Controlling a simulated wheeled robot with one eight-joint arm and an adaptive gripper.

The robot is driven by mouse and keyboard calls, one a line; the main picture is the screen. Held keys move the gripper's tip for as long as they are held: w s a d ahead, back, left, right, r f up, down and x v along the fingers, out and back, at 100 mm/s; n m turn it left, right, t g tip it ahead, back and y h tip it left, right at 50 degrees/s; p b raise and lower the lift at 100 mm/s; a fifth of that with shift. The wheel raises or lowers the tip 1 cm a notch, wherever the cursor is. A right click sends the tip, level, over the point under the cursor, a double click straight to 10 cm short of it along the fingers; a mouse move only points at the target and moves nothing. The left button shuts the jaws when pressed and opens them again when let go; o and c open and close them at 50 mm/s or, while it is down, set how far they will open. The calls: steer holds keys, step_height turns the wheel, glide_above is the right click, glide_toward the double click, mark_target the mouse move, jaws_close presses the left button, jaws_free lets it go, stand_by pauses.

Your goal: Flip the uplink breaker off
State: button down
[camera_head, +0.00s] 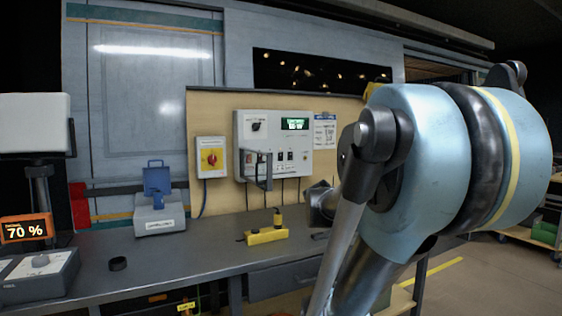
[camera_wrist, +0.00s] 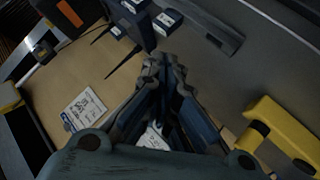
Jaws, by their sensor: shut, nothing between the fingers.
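A white wall panel (camera_head: 300,165) with a lit green display (camera_head: 295,123), a dark knob and several small dark switches hangs on the tan board in the head view. A grey bracket-like handle (camera_head: 265,183) stands out at its lower left. The switch labels are too small to read, so I cannot tell which is the uplink breaker. My gripper (camera_wrist: 160,65) is shut and empty in the wrist view. In the head view its end is mostly hidden behind my arm, right of and below the panel.
A yellow block (camera_head: 266,236) with a black stub lies on the grey bench (camera_head: 205,258). A grey device with a blue upright part (camera_head: 158,185) stands farther left. Bare bench lies between them.

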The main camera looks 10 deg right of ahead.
mark_target(278, 155)
steer(key=w+a+r+n+t+y, duration=0.1)
steer(key=w+r+n+t+y, duration=0.1)
steer(key=w+r+n+t, duration=0.8)
steer(key=w+a+r+n+g+y, duration=0.2)
steer(key=w+a+r+n+y, duration=0.2)
steer(key=w+a+n+y, duration=0.3)
steer(key=shift+w+a+n+g+y, duration=0.35)
steer(key=shift+w+n+y, duration=0.35)
steer(key=shift+w+y, duration=0.45)
steer(key=shift+w+r, duration=0.1)
steer(key=x, duration=1.4)
steer(key=shift+r, duration=0.1)
